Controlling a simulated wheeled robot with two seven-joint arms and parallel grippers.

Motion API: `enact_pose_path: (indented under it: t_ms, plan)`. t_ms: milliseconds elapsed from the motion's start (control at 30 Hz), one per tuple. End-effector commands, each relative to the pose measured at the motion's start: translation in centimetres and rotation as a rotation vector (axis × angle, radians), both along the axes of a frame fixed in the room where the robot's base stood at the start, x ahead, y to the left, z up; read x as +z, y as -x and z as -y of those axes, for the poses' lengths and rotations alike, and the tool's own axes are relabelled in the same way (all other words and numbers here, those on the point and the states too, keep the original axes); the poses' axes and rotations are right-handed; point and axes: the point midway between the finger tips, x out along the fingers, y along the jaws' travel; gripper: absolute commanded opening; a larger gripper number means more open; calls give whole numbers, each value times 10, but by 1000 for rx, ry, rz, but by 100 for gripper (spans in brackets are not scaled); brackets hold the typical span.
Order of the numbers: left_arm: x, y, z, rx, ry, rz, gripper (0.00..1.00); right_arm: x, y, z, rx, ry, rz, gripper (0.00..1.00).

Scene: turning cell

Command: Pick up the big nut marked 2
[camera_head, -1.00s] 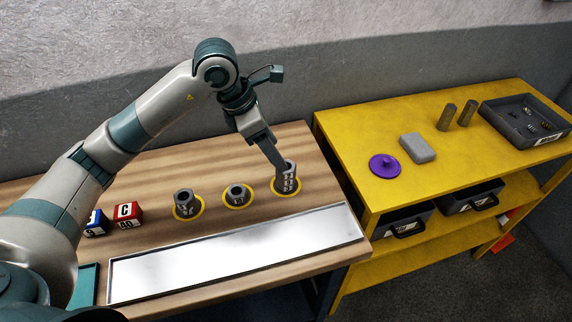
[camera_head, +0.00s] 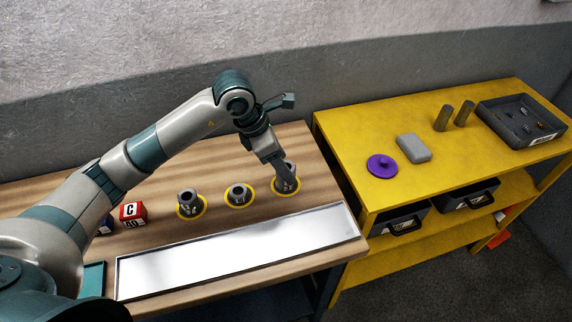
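Three dark grey nuts stand on yellow rings on the wooden bench: a left nut (camera_head: 188,200), a middle nut (camera_head: 238,192) and a right nut (camera_head: 291,169). Their pale markings are too small to read, so I cannot tell which is marked 2. My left gripper (camera_head: 288,187) points down at the right nut, and its fingers cover part of the nut's front. I cannot tell whether they are closed on it. The right nut still appears to stand within its ring (camera_head: 296,187). My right gripper is out of view.
A shiny metal tray (camera_head: 240,250) lies along the bench front. A red lettered block (camera_head: 133,214) stands at left. The yellow table (camera_head: 350,140) at right holds a purple knobbed disc (camera_head: 382,166), a grey block (camera_head: 413,148), two cylinders and a dark bin (camera_head: 490,112).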

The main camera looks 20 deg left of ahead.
Motion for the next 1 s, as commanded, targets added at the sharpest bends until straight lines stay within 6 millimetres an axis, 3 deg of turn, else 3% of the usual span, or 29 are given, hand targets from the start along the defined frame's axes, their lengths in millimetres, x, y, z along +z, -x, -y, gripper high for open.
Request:
enact_pose_path:
  t_ms: [500, 533, 733, 1000]
  plan:
    - [-4, -1, 1, -1, 0, 0, 58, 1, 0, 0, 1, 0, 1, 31]
    - [-4, -1, 1, -1, 0, 0, 55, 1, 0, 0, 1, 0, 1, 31]
    - [-4, -1, 1, -1, 0, 0, 8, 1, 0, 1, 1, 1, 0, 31]
    - [-3, -1, 1, -1, 0, 2, 8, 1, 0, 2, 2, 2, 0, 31]
